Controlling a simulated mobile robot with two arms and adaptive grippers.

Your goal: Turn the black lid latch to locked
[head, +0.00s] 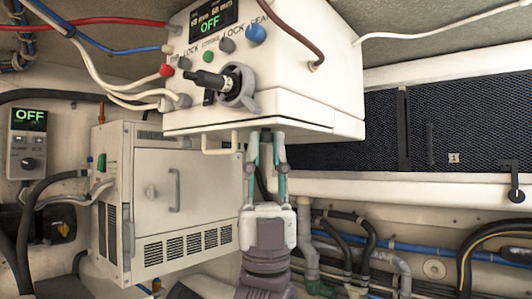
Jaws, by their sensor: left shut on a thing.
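A black lever (208,79), likely the black lid latch, points left from a grey round mount (241,88) on the sloped face of the white box. LOCK labels are printed above it. My left gripper (266,142) comes up from below, its fingertips at the box's lower front edge, below and right of the lever and apart from it. Its fingers stand close around a dark, narrow piece, mostly hidden, which I cannot identify. My right gripper is not in view.
The white box (330,85) carries a display reading OFF, coloured buttons and cables. A vented cabinet (160,200) stands at left, and a control panel (27,142) beyond it. A small black hook-shaped handle (516,185) sits at far right. Pipes and hoses run along the lower right.

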